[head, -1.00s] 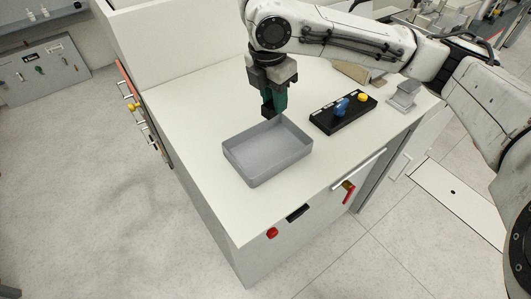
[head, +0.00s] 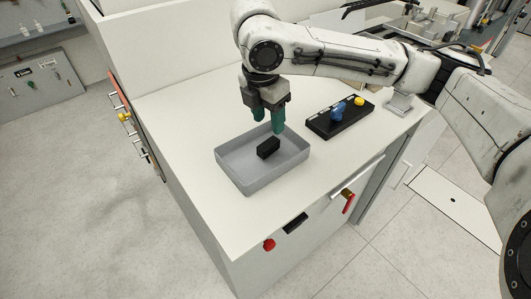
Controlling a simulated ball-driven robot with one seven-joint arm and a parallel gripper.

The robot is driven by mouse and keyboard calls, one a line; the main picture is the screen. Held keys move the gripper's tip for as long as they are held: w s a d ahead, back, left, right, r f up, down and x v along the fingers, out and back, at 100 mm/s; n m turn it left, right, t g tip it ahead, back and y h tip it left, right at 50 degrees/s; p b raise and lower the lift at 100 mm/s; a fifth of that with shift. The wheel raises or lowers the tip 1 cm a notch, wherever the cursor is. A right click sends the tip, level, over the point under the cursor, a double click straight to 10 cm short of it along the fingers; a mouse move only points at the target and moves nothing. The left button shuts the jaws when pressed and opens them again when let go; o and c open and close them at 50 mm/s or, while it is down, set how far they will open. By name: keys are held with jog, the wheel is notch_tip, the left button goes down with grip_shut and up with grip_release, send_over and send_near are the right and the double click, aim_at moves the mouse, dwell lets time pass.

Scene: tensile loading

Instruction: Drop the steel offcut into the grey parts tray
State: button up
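The grey parts tray (head: 240,180) sits on the white bench top. A small dark block, which I take to be the steel offcut (head: 268,148), is in the tray, toward its right side. My gripper (head: 268,122) is above the tray's far part, pointing down. Its two green fingers are spread apart with nothing between them. The block is apart from the fingers, below their tips in the picture.
A black holder (head: 340,118) with a blue and a yellow piece stands right of the tray. A grey block-shaped stand (head: 399,104) is farther right. The bench top is clear left of and in front of the tray.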

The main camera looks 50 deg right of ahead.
jog(key=shift+o, duration=0.3)
notch_tip(320, 180, up, 11)
jog(key=a, duration=0.1)
jog(key=shift+a+f, duration=0.2)
jog(key=shift+a, duration=0.1)
jog(key=shift+w, duration=0.1)
dwell(0.4)
